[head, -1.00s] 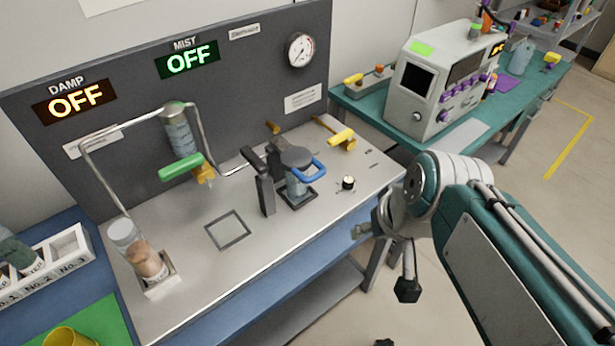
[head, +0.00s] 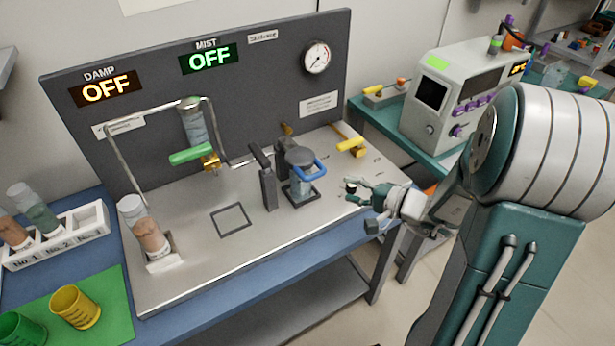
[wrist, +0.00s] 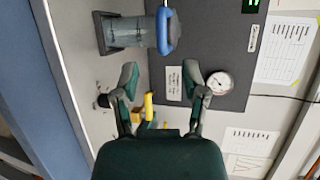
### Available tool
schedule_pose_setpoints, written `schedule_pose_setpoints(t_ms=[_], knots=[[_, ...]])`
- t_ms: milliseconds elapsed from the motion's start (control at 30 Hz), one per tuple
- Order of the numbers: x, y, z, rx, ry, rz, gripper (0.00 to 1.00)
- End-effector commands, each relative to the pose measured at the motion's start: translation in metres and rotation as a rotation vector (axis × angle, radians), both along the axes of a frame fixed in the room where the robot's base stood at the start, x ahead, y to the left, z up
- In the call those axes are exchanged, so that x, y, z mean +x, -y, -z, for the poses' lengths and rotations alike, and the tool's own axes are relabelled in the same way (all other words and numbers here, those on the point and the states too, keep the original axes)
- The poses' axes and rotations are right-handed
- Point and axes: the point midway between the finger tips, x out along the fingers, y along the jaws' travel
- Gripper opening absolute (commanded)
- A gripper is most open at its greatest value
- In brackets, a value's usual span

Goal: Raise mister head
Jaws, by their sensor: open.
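The mister head (head: 299,157) is a dark round cap with a blue handle (head: 318,168). It sits low over a clear vessel (head: 300,190) on a dark square base, beside dark upright posts.
A small black knob (head: 351,187) is close to my fingers. A green-handled column (head: 190,155) and a tilted beaker (head: 148,232) are to the left. The panel reads DAMP OFF and MIST OFF. Bare bench lies around the square outline (head: 231,220).

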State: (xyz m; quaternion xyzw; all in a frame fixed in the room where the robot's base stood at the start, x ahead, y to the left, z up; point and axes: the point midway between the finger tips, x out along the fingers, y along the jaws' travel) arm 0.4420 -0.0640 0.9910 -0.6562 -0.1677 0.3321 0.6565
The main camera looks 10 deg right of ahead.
Motion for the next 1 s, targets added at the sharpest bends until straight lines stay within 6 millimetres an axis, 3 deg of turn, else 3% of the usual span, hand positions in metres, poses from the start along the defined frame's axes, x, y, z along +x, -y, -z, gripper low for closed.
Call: schedule_pose_setpoints(t_ms=[167,700,1000], knots=[[0.008,-0.002,0.003,0.006,0.008,0.021,0.57],[0.073,-0.058,0.022,0.007,0.007,0.017,0.57],[0.082,-0.065,0.024,0.005,0.006,0.02,0.57]])
